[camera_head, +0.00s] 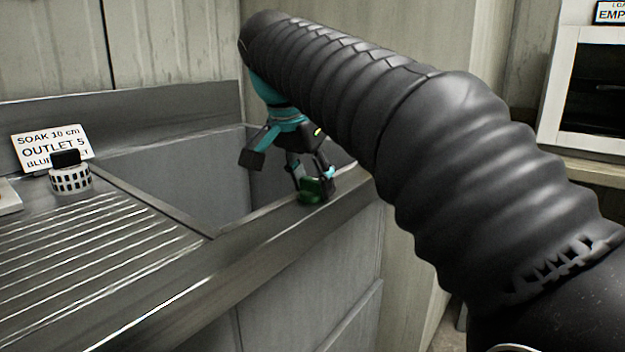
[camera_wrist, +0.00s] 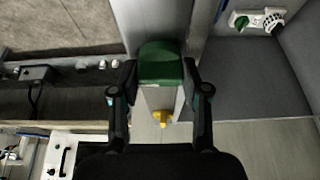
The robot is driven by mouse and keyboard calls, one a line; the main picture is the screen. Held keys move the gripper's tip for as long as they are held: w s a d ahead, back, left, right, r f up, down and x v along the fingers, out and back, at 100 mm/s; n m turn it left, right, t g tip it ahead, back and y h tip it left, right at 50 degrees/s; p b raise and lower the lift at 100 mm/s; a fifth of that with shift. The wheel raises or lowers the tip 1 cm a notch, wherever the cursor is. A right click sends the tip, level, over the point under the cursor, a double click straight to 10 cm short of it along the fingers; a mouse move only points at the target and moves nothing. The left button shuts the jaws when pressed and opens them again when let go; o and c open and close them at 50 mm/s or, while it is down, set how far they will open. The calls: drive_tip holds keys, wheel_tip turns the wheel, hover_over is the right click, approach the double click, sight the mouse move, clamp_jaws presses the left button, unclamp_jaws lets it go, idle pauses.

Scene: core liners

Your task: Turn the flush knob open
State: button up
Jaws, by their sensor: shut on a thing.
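A green knob (camera_head: 312,194) sits at the front rim of the sink, towards its right end. I take it for the flush knob. My gripper (camera_head: 311,181) reaches down over the rim and is shut on the knob. In the wrist view the green knob (camera_wrist: 161,63) lies between the two fingers of my gripper (camera_wrist: 160,78). A small yellow part (camera_wrist: 161,117) shows below the knob. The fingers hide the knob's sides, and I cannot tell how far it is turned.
The sink basin (camera_head: 180,175) lies behind the metal rim. A ribbed drainboard (camera_head: 85,250) is at left, with a checkered white cylinder (camera_head: 70,180) and a sign (camera_head: 50,143). A white-framed cabinet (camera_head: 557,85) stands at right. The wrist view shows a green-and-white fitting (camera_wrist: 257,20).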

drive_tip(key=shift+n, duration=0.4)
drive_tip(key=n+y+p, duration=0.1)
drive_tip(key=n, duration=0.2)
drive_tip(key=shift+n+t+y, duration=0.3)
drive_tip(key=shift+t, duration=0.1)
drive_tip(key=n+y+p, duration=0.1)
drive_tip(key=n+y, duration=0.1)
drive_tip(key=n, duration=0.3)
drive_tip(key=shift+p, duration=0.3)
drive_tip(key=n, duration=0.2)
drive_tip(key=n+y, duration=0.1)
drive_tip(key=n, duration=0.1)
drive_tip(key=shift+n+g+y, duration=0.3)
drive_tip(key=shift+n+g, duration=0.1)
drive_tip(key=shift+n+g+y, duration=0.4)
drive_tip(key=shift+n+y, duration=0.1)
drive_tip(key=shift+n, duration=1.3)
drive_tip(key=o, duration=1.1)
drive_tip(key=shift+o, duration=0.2)
